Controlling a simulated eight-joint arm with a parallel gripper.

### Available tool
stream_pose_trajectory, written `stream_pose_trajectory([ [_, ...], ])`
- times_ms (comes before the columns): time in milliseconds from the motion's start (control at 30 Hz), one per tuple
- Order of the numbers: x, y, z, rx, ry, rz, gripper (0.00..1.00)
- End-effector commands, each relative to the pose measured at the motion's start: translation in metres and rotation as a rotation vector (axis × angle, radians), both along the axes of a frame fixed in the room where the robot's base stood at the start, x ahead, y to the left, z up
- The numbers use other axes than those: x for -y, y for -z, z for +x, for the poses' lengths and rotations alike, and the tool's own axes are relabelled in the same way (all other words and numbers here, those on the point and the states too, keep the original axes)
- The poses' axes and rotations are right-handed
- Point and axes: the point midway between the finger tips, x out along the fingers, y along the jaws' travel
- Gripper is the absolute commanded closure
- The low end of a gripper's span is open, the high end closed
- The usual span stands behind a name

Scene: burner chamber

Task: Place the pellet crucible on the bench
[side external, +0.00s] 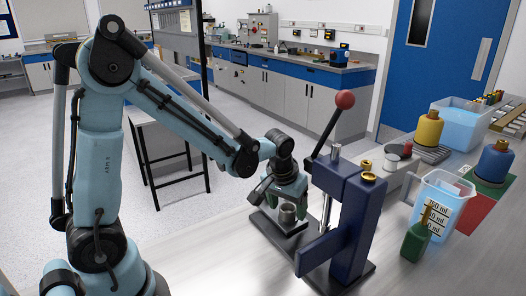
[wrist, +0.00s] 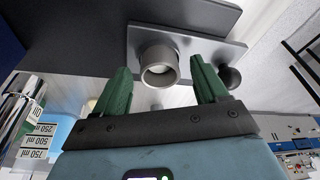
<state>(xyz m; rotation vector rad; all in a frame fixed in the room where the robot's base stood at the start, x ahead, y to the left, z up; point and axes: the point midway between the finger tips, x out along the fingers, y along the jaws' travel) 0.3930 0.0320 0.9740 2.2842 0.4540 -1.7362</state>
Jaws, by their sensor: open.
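The pellet crucible is a small grey metal cup (side external: 288,213) on the dark base plate of the blue press. In the wrist view the crucible (wrist: 158,72) shows its round open mouth and sits on a grey plate (wrist: 205,48). My gripper (side external: 289,204) is at the crucible with its green fingers apart. In the wrist view the gripper (wrist: 159,75) has one finger on each side of the crucible, with a visible gap on both sides. The bench (side external: 215,262) is the light grey surface around the press.
The blue press (side external: 350,225) with its red-knobbed lever (side external: 345,99) stands close right of my gripper. A measuring jug (side external: 438,203), a green bottle (side external: 415,240), yellow and blue bottles and a tub crowd the right side. The bench front left of the press is clear.

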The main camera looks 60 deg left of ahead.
Motion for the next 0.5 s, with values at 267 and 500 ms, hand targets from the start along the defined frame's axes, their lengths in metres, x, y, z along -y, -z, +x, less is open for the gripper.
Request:
stream_pose_trajectory([
  [267,-0.0001,0.0003,-0.0001,0.000,0.000,0.000,0.37],
  [500,-0.0001,0.0001,-0.0001,0.000,0.000,0.000,0.73],
])
